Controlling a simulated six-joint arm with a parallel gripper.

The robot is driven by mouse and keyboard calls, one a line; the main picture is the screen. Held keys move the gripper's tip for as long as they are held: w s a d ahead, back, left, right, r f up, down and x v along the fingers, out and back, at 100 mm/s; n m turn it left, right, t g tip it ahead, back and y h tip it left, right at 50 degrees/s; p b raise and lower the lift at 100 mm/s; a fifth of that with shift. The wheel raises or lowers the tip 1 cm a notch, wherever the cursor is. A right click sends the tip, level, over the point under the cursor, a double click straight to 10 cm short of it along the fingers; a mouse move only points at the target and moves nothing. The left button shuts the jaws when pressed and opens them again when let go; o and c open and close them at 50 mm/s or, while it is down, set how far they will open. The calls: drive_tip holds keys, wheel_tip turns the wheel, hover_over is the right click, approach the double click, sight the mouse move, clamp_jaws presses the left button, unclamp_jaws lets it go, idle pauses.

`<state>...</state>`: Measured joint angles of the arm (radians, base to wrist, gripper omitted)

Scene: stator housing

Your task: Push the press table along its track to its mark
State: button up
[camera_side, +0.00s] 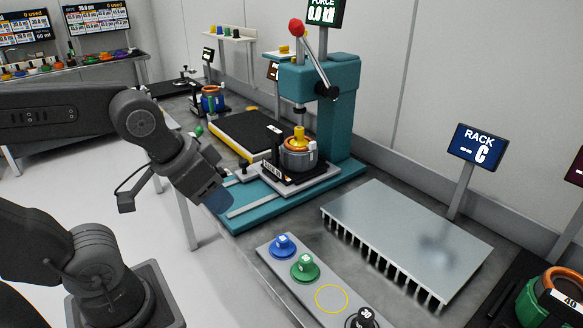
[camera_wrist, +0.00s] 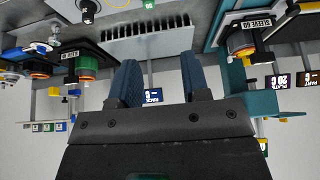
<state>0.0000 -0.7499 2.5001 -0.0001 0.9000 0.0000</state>
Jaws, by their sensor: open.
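The press table (camera_side: 328,176) is a grey sliding plate with a black fixture. It sits on the teal press base (camera_side: 240,213), between pale rails, below the press ram. A grey ring-shaped housing with a yellow part (camera_side: 299,136) on top stands in the fixture. A small black knob (camera_side: 243,166) is at the table's near-left end. My gripper (camera_side: 217,198) is above the front-left end of the base, apart from the table as far as I can tell. In the wrist view its two blue fingers (camera_wrist: 160,78) are spread with nothing between them. I cannot make out the mark.
The teal press column (camera_side: 337,110) with a red-knobbed lever (camera_side: 297,28) rises behind the table. A finned cooling rack (camera_side: 405,235) lies to the right. A tray with blue and green knobs (camera_side: 304,267) is in front. A black-topped yellow block (camera_side: 245,132) lies behind-left.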

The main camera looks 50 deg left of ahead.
idle(0.4)
drive_tip(key=shift+o, duration=0.9)
drive_tip(key=shift+w+r, duration=0.1)
drive_tip(key=shift+o, duration=0.8)
drive_tip(key=w+a+r+n+g, duration=0.1)
drive_tip(key=w+a+r+n, duration=0.1)
drive_tip(key=w+a, duration=0.3)
drive_tip(key=w+r, duration=0.1)
drive_tip(key=w, duration=0.2)
drive_tip(key=shift+w+r+y, duration=0.3)
drive_tip(key=shift+r+y, duration=0.1)
drive_tip(key=n+g, duration=0.5)
drive_tip(key=n, duration=0.2)
hover_over(243, 161)
wheel_tip(243, 161, down, 10)
drive_tip(key=shift+h, duration=0.4)
wheel_tip(243, 161, down, 14)
drive_tip(key=shift+w+a+f, duration=0.1)
clamp_jaws()
